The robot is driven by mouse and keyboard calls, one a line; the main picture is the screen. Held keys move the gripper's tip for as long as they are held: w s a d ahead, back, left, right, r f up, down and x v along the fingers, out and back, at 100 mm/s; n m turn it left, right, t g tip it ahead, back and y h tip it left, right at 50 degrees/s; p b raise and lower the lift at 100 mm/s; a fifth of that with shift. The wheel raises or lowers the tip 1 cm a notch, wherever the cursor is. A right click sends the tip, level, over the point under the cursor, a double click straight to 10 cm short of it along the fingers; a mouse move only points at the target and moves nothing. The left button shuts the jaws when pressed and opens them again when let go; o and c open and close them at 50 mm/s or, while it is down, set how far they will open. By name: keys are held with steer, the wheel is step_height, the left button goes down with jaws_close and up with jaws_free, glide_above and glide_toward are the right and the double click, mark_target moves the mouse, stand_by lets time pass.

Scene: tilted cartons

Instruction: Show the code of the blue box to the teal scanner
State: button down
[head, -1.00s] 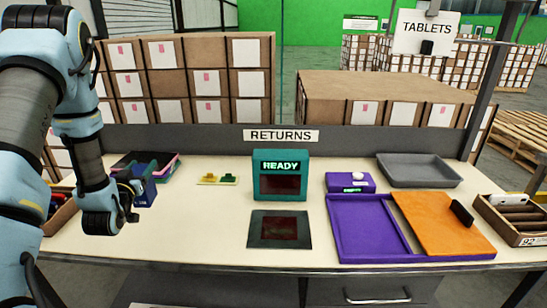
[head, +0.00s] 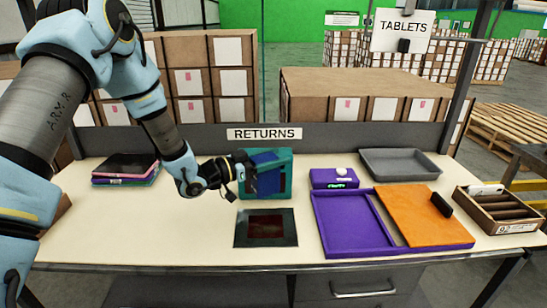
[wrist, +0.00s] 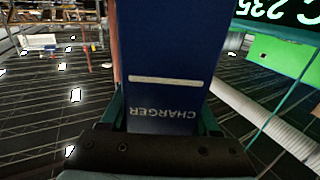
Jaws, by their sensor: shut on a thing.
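My gripper (head: 252,176) is shut on the blue box (head: 266,158), holding it up in front of the teal scanner (head: 289,178). The box covers much of the scanner's front, including its display, in the head view. In the wrist view, the blue box (wrist: 165,45) stands out from my gripper (wrist: 160,122), with a pale stripe and the word CHARGER upside down. I cannot see a code on its visible face. Green characters, upside down and reading like "C 235", show on a dark display (wrist: 270,12) at upper right.
A dark glass plate (head: 266,229) lies in front of the scanner. A purple device (head: 333,179), a purple tray (head: 350,242), an orange board (head: 415,215), a grey tray (head: 400,166) and a wooden crate (head: 500,225) stand right. Stacked tablets (head: 125,168) lie left.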

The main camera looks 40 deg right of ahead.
mark_target(274, 178)
steer(key=shift+f+b, duration=1.7)
steer(key=shift+f, duration=1.75)
steer(key=shift+r+p, duration=1.4)
steer(key=shift+r, duration=1.6)
